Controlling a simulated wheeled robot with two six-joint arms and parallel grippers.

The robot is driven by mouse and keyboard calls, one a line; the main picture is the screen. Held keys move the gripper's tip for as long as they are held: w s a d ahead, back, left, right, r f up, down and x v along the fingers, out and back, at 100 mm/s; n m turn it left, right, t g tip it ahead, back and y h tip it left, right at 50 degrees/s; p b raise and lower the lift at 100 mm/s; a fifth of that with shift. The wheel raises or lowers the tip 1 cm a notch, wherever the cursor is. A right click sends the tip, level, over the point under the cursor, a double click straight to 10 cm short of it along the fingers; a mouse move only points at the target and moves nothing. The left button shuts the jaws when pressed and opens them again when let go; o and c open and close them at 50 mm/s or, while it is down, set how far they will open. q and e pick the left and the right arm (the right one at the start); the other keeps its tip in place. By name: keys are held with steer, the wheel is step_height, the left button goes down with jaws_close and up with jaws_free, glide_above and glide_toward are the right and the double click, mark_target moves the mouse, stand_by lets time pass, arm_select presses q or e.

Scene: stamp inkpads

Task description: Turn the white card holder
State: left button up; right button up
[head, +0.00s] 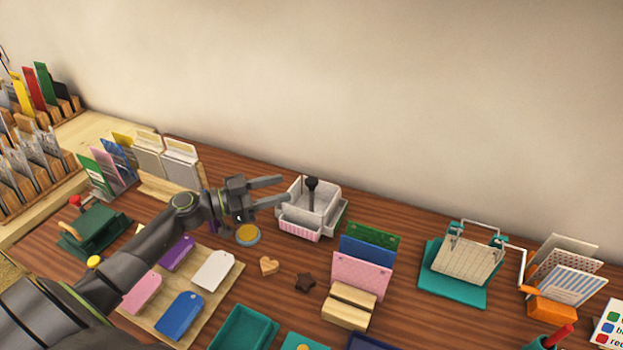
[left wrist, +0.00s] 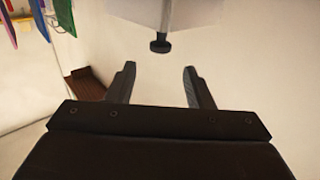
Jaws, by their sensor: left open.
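The white card holder (head: 299,197) is a boxy holder with side trays, one of them pink at the front, and a black knob (head: 312,184) standing up from its middle. It stands on the wooden table. My left gripper (head: 284,190) is open and empty, at the holder's left side with its fingers pointing right towards the knob. In the left wrist view, the knob (left wrist: 160,46) and part of a pale holder wall (left wrist: 185,12) show beyond and between the open fingers (left wrist: 158,70). The knob looks apart from both fingers. My right gripper is not in view.
A yellow-and-blue round pad (head: 248,235) lies below my left gripper. Coloured cards (head: 362,275) stand in a wooden block to the lower right. A board with coloured tags (head: 213,270) lies under my left forearm. A teal stand (head: 455,285) is further right.

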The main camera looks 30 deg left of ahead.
mark_target(308, 181)
arm_select(q)
steer(key=p+x, duration=0.2)
steer(key=x, duration=0.6)
steer(key=shift+d+r+p, duration=0.1)
steer(key=shift+p, duration=0.25)
steer(key=shift+w+d, duration=0.3)
steer(key=shift+w, duration=0.05)
jaws_close()
